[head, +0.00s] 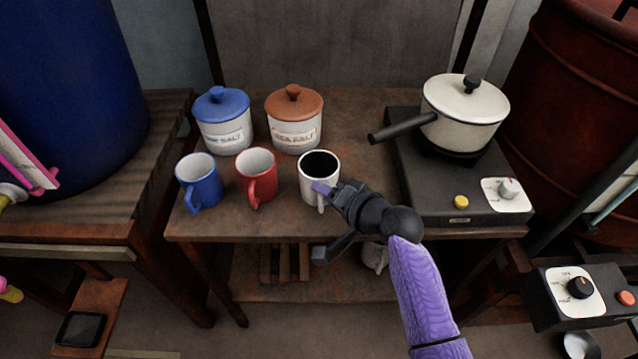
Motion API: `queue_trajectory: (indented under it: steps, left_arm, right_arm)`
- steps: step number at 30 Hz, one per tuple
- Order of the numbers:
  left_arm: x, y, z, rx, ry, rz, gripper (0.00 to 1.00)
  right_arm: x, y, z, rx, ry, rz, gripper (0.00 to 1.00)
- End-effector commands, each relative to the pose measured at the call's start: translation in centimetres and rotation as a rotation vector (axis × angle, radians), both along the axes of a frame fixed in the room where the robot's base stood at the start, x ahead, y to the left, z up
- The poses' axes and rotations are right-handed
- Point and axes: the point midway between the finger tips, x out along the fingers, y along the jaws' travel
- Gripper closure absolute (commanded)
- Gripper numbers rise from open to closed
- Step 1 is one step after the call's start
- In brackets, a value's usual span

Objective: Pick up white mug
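The white mug (307,188) stands upright near the front edge of the wooden table, with a dark inside and its handle toward me. My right gripper (321,220) comes in from the lower right with its fingers apart. One purple-tipped finger overlaps the mug's front right side near the handle. The other finger hangs lower, in front of the table edge. I cannot tell whether the finger touches the mug. The mug stands on the table and is not held. My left gripper cannot be made out.
A red mug (258,170) and a blue mug (203,181) stand left of the white mug. Behind are a blue-lidded salt jar (223,128) and a brown-lidded jar (296,125). A pot (464,118) sits on a hotplate (430,185) at right, its handle pointing left.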

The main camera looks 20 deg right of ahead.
Motion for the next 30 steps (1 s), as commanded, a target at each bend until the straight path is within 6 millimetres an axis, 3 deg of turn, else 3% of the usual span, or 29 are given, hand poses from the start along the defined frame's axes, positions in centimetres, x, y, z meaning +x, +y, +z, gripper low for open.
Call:
queue_trajectory:
  steps: [1,3,4,17,20,25,30]
  left_arm:
    - [0.0,0.0,0.0,0.000,0.001,0.000,0.41]
    - [-0.1,0.0,0.0,0.000,0.002,0.000,0.41]
    - [-0.2,0.0,0.0,0.001,0.003,0.000,0.41]
    - [-1.1,0.0,0.3,0.000,0.017,-0.001,0.41]
    - [-0.7,0.0,1.5,-0.001,0.005,-0.001,0.41]
    - [0.4,-0.1,4.6,-0.007,-0.030,-0.006,0.41]
    - [1.1,-0.3,6.0,-0.014,-0.060,-0.011,0.41]
  right_arm:
    - [0.0,0.0,0.0,0.000,0.000,0.000,0.83]
    - [0.0,0.0,0.0,0.000,0.000,0.000,0.98]
    - [0.0,0.0,0.0,0.000,0.000,0.000,1.00]
    - [0.0,0.0,0.2,-0.001,-0.001,0.000,1.00]
    - [0.0,0.0,2.1,-0.001,-0.006,0.000,1.00]
    - [0.0,0.0,7.2,-0.001,-0.009,0.001,1.00]
    - [0.0,0.0,9.9,0.000,-0.005,0.001,1.00]
